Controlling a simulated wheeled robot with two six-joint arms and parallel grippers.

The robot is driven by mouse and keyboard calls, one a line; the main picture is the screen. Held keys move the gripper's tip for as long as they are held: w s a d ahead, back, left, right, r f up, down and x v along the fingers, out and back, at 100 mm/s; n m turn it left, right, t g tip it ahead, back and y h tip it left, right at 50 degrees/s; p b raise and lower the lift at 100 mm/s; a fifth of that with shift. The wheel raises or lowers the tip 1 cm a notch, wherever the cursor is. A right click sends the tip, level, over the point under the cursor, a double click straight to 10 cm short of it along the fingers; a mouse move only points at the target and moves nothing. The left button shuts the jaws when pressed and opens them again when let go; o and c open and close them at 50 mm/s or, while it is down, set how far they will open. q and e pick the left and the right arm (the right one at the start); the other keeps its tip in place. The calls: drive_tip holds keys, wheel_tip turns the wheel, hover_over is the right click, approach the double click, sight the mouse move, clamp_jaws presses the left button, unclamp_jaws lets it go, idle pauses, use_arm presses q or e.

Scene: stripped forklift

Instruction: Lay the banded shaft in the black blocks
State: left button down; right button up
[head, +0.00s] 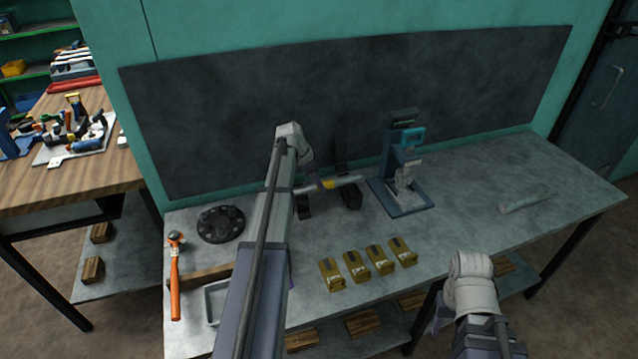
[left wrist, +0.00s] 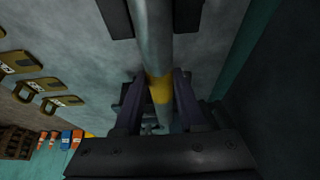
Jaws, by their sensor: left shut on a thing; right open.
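The banded shaft (head: 346,181) is a grey metal rod with a yellow band, lying roughly level near the back of the bench. My left gripper (head: 322,185) is shut on it at the band; the left wrist view shows the fingers (left wrist: 160,100) on both sides of the shaft (left wrist: 152,40). The black blocks stand below the shaft, one at the left (head: 304,208) and one at the right (head: 351,198). In the left wrist view the shaft crosses over one block (left wrist: 117,18). I cannot tell whether it touches the blocks. My right gripper (head: 438,318) is open, off the bench's front edge.
A blue-grey press (head: 402,170) stands just right of the shaft. A dark flanged disc (head: 221,224), an orange hammer (head: 175,280) and a grey tray (head: 216,302) are at the left. A translucent wrapped piece (head: 527,199) lies right.

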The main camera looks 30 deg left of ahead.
use_arm(q)
drive_tip(key=shift+c, duration=2.1)
unclamp_jaws()
drive_tip(key=shift+r, duration=0.1)
drive_tip(key=shift+s, duration=0.1)
drive_tip(key=p+v, duration=0.6)
drive_tip(key=shift+r, duration=0.35)
drive_tip(key=shift+s+a+r+p, duration=0.2)
drive_tip(key=shift+s+r+p, duration=0.1)
drive_tip(key=shift+r+p, duration=0.25)
drive_tip(key=shift+f, duration=0.1)
